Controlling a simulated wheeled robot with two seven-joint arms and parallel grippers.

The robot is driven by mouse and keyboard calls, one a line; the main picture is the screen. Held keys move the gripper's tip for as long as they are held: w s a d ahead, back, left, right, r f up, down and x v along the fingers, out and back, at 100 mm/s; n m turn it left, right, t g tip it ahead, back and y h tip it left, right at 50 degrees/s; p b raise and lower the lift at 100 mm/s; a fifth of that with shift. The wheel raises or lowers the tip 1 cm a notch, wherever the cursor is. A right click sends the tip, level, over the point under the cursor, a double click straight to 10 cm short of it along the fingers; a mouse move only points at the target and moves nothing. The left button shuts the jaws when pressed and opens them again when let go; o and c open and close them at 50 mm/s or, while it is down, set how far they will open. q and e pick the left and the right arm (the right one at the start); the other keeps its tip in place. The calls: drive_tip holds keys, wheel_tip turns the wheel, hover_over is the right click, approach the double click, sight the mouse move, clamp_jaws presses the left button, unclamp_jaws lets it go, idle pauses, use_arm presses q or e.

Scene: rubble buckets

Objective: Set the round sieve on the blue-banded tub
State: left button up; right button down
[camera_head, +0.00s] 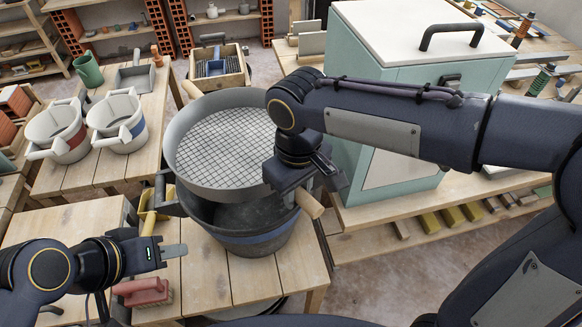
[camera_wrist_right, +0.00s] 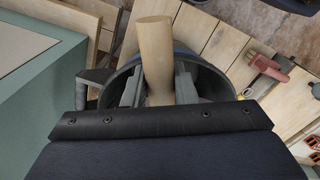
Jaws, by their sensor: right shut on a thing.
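The round sieve (camera_head: 222,150) has a grey rim, a wire mesh and wooden handles. In the head view it is over the dark tub with a blue band (camera_head: 262,246), shifted toward the back left, with the tub's dark inside showing below its front rim. I cannot tell whether it touches the tub's rim. My right gripper (camera_head: 303,190) is shut on the sieve's near-right wooden handle (camera_head: 311,205); the handle also shows between the fingers in the right wrist view (camera_wrist_right: 154,50). My left gripper (camera_head: 172,252) is left of the tub, apart from it; its jaw gap is unclear.
A red brush (camera_head: 143,292) and a yellow-handled tool (camera_head: 149,212) lie left of the tub on the wooden table. Two pale buckets, one red-banded (camera_head: 57,128), one blue-banded (camera_head: 118,122), stand on the left table. A green cabinet (camera_head: 400,60) stands close at right.

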drive_tip(key=shift+s+r, duration=0.1)
drive_tip(key=shift+s, duration=0.1)
drive_tip(key=shift+f+b, duration=1.85)
drive_tip(key=shift+f, duration=0.8)
drive_tip(key=shift+f+b, duration=1)
drive_tip(key=shift+f, duration=0.25)
drive_tip(key=shift+f+b, duration=0.55)
drive_tip(key=shift+f, duration=0.4)
